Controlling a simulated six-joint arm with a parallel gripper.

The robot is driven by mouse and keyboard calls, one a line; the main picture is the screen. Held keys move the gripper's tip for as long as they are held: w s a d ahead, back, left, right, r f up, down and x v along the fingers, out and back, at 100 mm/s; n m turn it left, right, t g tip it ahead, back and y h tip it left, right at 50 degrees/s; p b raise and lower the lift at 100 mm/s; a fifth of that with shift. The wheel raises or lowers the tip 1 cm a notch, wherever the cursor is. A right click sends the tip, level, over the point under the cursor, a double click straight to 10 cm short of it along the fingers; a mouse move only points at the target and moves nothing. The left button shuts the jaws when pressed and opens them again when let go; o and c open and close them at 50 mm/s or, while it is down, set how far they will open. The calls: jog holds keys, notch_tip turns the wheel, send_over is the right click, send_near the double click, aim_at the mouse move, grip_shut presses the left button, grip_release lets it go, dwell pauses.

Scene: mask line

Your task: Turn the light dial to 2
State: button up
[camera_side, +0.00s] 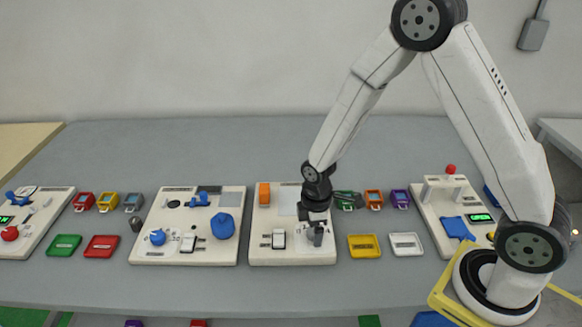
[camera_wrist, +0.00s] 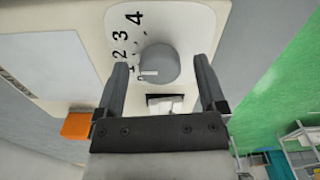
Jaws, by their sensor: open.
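A round grey dial (camera_wrist: 160,64) sits on a cream panel, with a printed scale curving along its left side in the wrist view. The figures 1, 2, 3 and 4 can be read, and a partly covered mark sits below the 1. A small pale pointer mark shows on the dial's lower left, near the low end of the scale; its exact reading cannot be told. My gripper (camera_wrist: 161,72) is open, with one finger on each side of the dial. In the side view my gripper (camera_side: 317,226) is over the right front of the cream panel (camera_side: 262,253), mostly hiding the dial.
The panel also carries a white rocker switch (camera_side: 279,239) and an orange block (camera_side: 264,194). A yellow tray (camera_side: 364,246) and a white tray (camera_side: 406,244) lie right of it. Another panel (camera_side: 150,252) with blue knobs stands to the left.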

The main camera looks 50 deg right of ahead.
jog(key=shift+r, duration=3.85)
jog(key=shift+s, duration=0.1)
jog(key=shift+s+d+r+m, duration=0.15)
jog(key=shift+s+r+m, duration=0.25)
jog(key=shift+m, duration=0.3)
jog(key=s+d+r+m+t, duration=0.1)
jog(key=s+r+m+t, duration=0.1)
jog(key=s+m, duration=0.5)
jog(key=shift+s+d+r+m+t, duration=0.2)
jog(key=shift+d+r+m+t, duration=0.15)
jog(key=shift+r+m, duration=0.65)
